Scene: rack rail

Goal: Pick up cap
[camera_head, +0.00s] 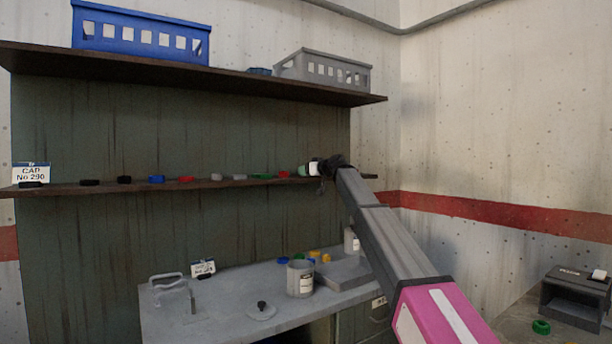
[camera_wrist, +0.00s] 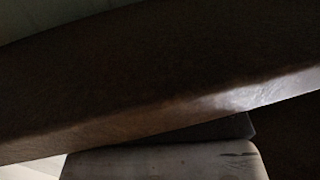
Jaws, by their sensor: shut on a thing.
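My gripper (camera_head: 312,169) is at the right part of the middle shelf in the head view, near the end of a row of small caps. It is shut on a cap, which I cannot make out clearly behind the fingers. In the wrist view a pale gripper finger (camera_wrist: 165,162) lies below the shelf's front edge, with a dark piece beside it that I cannot identify. Left of the gripper on the shelf are a red cap (camera_head: 284,174), a green cap (camera_head: 262,176), a blue cap (camera_head: 156,179) and several others.
The middle shelf (camera_head: 60,190) is very close to my gripper; its brown edge (camera_wrist: 200,105) fills the wrist view. The upper shelf (camera_head: 230,84) holds a blue crate (camera_head: 140,33) and a grey crate (camera_head: 325,69). A workbench (camera_head: 225,310) with a can (camera_head: 300,278) stands below.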

